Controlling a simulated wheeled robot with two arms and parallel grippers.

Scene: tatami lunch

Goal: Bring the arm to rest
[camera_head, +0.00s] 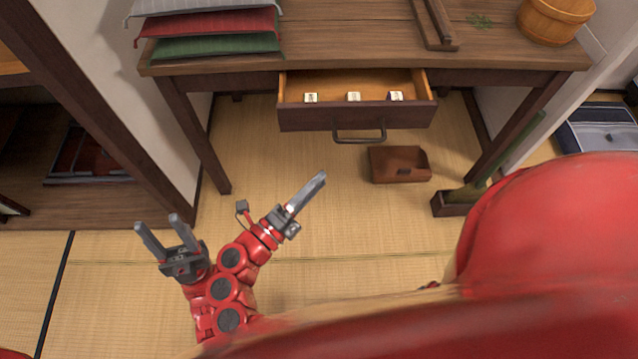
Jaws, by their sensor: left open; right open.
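My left gripper (156,222) is at the lower left, with its two grey fingers spread apart and nothing between them. My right gripper (318,178) is just right of it, seen nearly edge-on, so its fingers overlap in the picture. I see nothing held in it. Both show above the tatami floor (340,230), in front of the desk and clear of it in the picture. My red arm links rise from the bottom edge, and where one arm ends and the other begins is hard to tell.
The wooden desk (330,60) has an open drawer (330,117) holding small white blocks. A brown box (400,165) lies on the floor below it. Folded cushions (210,25) and a wooden tub (552,22) stand on top. A dark shelf (95,110) is at left.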

